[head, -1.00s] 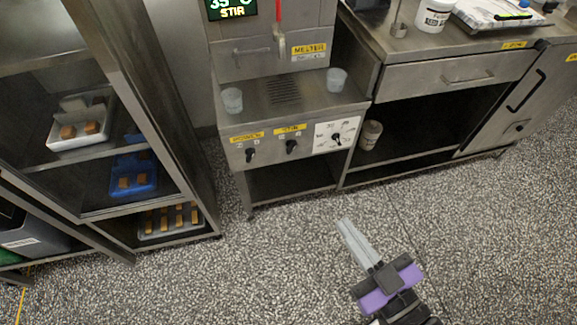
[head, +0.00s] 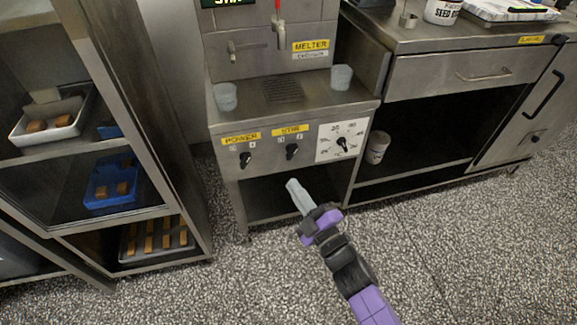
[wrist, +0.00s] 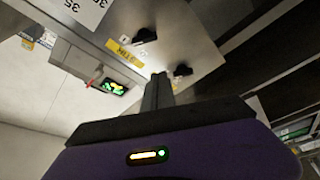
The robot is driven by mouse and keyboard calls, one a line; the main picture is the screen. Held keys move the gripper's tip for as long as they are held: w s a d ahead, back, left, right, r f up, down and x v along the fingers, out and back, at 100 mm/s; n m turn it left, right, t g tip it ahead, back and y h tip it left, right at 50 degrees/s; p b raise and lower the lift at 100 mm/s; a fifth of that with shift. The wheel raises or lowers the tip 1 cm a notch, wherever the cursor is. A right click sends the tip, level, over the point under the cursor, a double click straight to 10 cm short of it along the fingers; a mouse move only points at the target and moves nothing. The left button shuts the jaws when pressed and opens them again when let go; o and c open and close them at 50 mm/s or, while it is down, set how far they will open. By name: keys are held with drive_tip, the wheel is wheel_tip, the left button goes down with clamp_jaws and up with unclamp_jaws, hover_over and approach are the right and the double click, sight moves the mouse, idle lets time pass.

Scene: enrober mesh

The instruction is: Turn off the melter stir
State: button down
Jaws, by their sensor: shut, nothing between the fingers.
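The melter (head: 268,90) is a steel cabinet with a front panel of knobs. The black stir knob (head: 292,152) sits under a yellow STIR label (head: 290,131), between the power knob (head: 246,159) and the white temperature dial (head: 342,144). In the wrist view a yellow label (wrist: 124,52) shows beside a black knob (wrist: 145,36), with another black knob (wrist: 183,70) nearer the fingers. My gripper (head: 292,186) is shut and empty, just below the stir knob and apart from it. The knob's exact setting is too small to tell. The green display (head: 228,3) is mostly cut off in the head view.
Two translucent cups (head: 226,97) (head: 342,77) stand on the melter's ledge. A shelf rack (head: 128,110) with trays of brown pieces stands at the left. The floor in front is clear.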

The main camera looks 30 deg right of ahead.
sight(292, 151)
drive_tip(key=shift+a+r+n, duration=0.1)
drive_tip(key=shift+r+n, duration=0.1)
drive_tip(key=shift+n, duration=0.1)
drive_tip(key=w, duration=0.3)
drive_tip(key=w+r, duration=0.1)
drive_tip(key=w, duration=0.6)
drive_tip(key=shift+r+b, duration=0.4)
drive_tip(key=shift+s+d+f, duration=0.2)
drive_tip(key=shift+d+f, duration=0.2)
drive_tip(key=shift+d, duration=0.15)
drive_tip(key=shift+s+d+f, duration=0.2)
drive_tip(key=shift+d+f, duration=0.15)
drive_tip(key=shift+d, duration=0.15)
drive_tip(key=shift+s+d+f, duration=0.2)
drive_tip(key=shift+d+f, duration=0.15)
drive_tip(key=shift+d, duration=0.2)
